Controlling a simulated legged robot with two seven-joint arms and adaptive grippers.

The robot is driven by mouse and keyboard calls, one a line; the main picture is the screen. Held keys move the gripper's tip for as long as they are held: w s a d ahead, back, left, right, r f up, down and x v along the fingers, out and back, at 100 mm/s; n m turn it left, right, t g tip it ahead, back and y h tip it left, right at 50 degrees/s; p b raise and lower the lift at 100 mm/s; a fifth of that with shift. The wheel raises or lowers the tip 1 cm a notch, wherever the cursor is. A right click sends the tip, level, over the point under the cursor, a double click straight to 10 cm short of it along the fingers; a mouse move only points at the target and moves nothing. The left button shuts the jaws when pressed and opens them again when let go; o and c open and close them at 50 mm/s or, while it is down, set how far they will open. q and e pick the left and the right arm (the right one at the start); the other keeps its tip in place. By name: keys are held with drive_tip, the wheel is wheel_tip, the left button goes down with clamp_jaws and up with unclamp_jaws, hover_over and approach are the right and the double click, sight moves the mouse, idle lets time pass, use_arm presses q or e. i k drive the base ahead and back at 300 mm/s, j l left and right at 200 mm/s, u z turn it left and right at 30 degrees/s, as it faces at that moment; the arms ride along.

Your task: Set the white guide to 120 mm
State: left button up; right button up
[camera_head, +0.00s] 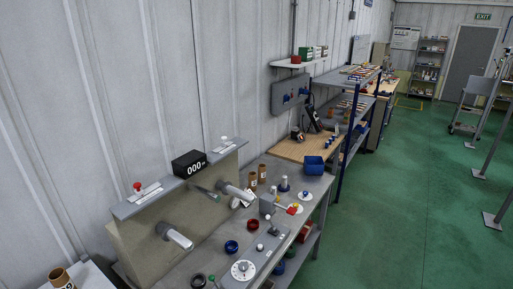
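A stick-wrapping machine with a beige panel (130,241) stands against the left wall. A small white knob (224,140) stands on a pale label strip on its grey top ledge; this may be the white guide, but it is too small to be sure. A red knob (137,187) stands on another strip at the near end of the ledge. A black display (189,164) between them reads 000. Scale marks are too small to read. Neither of my grippers is in view.
Two grey cylinders (174,236) (236,192) stick out from the panel. The grey bench below holds a white dial (243,270), coloured rings, brown tubes (252,181) and a grey block with a red part (292,209).

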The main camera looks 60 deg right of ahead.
sight(223, 143)
drive_tip(key=z, duration=1.65)
